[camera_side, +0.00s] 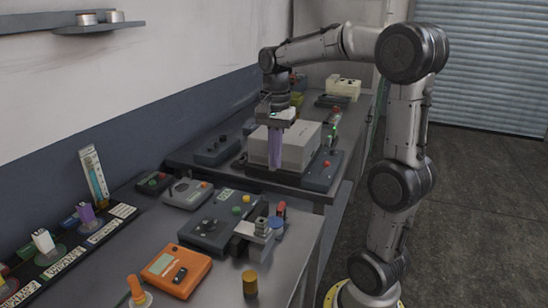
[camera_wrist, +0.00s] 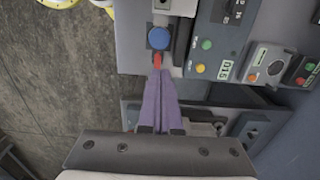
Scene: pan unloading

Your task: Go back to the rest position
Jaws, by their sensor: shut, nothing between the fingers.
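My gripper (camera_side: 275,166) points straight down in the side view, its two long purple fingers together with nothing between them. It hangs in front of a pale grey box (camera_side: 300,140) on the far bench; I cannot tell how high the tips are. In the wrist view the closed fingers of my gripper (camera_wrist: 158,82) point up the picture towards a red part (camera_wrist: 157,61) and a blue round top (camera_wrist: 158,38), and they hide part of what lies below. The blue top (camera_side: 275,223) and red part (camera_side: 282,208) also show on the near bench in the side view.
A dark control box (camera_side: 208,232), an orange meter (camera_side: 176,270) and a yellow-brown cylinder (camera_side: 250,283) stand on the near bench. A dark rack (camera_side: 75,255) runs along the left. Open floor (camera_side: 480,200) lies to the right.

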